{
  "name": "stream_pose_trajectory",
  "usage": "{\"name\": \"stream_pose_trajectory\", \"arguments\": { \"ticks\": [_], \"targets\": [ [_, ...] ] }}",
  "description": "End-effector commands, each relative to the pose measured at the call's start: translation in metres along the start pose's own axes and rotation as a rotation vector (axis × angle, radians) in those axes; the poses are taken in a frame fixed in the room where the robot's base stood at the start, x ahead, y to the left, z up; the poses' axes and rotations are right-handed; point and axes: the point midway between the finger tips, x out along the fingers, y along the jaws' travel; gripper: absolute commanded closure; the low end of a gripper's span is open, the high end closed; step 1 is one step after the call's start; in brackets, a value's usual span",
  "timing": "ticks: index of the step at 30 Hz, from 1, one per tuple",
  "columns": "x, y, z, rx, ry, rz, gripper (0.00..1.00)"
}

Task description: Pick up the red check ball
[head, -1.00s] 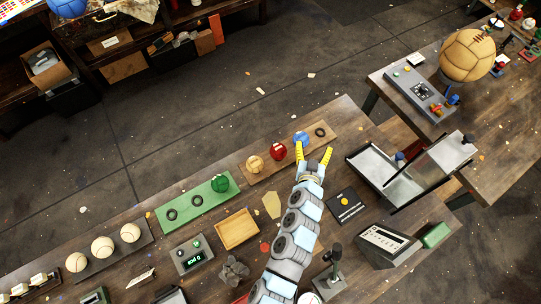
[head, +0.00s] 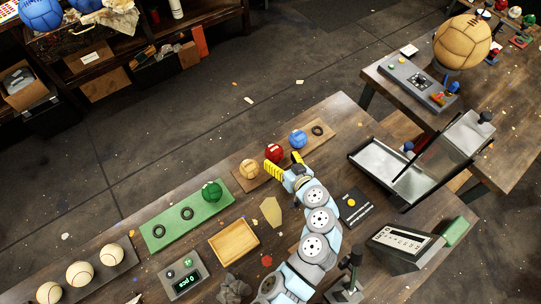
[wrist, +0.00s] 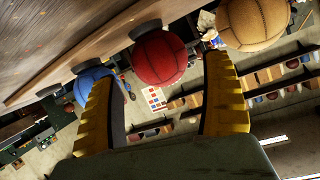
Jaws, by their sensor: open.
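The red check ball (head: 274,152) sits on a wooden board (head: 316,142) between a tan ball (head: 249,169) and a blue ball (head: 298,139). My gripper (head: 282,163) is beside the red ball on its near side, with yellow fingers. In the wrist view the red ball (wrist: 160,57) shows ahead, between the two spread yellow fingertips and apart from them. The blue ball (wrist: 93,85) is partly hidden behind the left finger, and the tan ball (wrist: 255,22) is to the right, beyond the other finger. My gripper is open and empty.
A green board (head: 160,232) with a green ball (head: 211,191) lies to the left. A wooden tray (head: 233,242), a scale readout (head: 186,281) and a metal tray (head: 385,165) stand nearby. An empty black ring (head: 317,130) is at the board's right end.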

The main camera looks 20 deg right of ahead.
Motion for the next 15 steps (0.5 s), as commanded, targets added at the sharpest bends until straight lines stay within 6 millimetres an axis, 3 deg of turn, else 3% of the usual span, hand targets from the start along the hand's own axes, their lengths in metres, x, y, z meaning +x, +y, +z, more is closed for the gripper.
{"name": "stream_pose_trajectory", "arguments": {
  "ticks": [15],
  "targets": [
    [0.040, -0.001, 0.000, 0.003, -0.002, -0.003, 0.19]
  ]
}}
